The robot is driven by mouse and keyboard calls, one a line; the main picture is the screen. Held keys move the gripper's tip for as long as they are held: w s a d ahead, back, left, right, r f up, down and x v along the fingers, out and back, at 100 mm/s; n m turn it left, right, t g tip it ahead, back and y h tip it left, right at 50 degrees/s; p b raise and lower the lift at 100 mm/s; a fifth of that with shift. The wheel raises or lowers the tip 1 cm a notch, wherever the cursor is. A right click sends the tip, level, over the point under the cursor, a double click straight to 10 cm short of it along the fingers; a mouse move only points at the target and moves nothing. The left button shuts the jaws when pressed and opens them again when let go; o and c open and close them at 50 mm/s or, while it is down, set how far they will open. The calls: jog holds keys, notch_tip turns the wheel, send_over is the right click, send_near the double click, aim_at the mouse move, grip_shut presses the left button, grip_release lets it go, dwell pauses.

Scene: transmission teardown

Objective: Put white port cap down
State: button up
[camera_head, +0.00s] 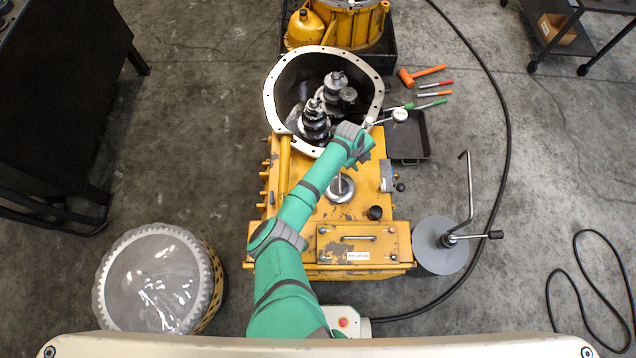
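My green arm reaches up from the bottom over the yellow transmission housing (325,215). Its wrist ends at the lower right rim of the open bell-shaped opening (273,104). I cannot tell whether this is the cap.
Dark gear stacks (314,122) stand inside the opening. An orange mallet (421,75) and several coloured-handled tools lie at right. A grey round plate with a crank (440,247) is at lower right, a wrapped ring gear (155,280) at lower left. A black cable curves along the right.

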jog(key=s+d+r+n+t+h, duration=0.2)
jog(key=s+d+n, duration=0.1)
jog(key=d, duration=0.6)
jog(key=s+d+r+n+t+h, duration=0.1)
jog(key=s+d+r+n+h, duration=0.15)
jog(key=d, duration=0.55)
jog(key=s+d+r+n+t+h, duration=0.1)
jog(key=s+d+r+n+t, duration=0.2)
jog(key=s+r+n, duration=0.3)
jog(key=s+a+r+n+t+y, duration=0.35)
jog(key=s+a+n, duration=0.35)
jog(key=s+a, duration=0.3)
jog(key=s+a+r+n+t+y, duration=0.35)
jog(key=s+a+n, duration=0.45)
jog(key=a, duration=0.4)
jog(key=s+a+r+n+t+y, duration=0.1)
jog(key=s+a+r+n, duration=0.1)
jog(key=s+a+r, duration=0.9)
jog(key=a+r, duration=0.3)
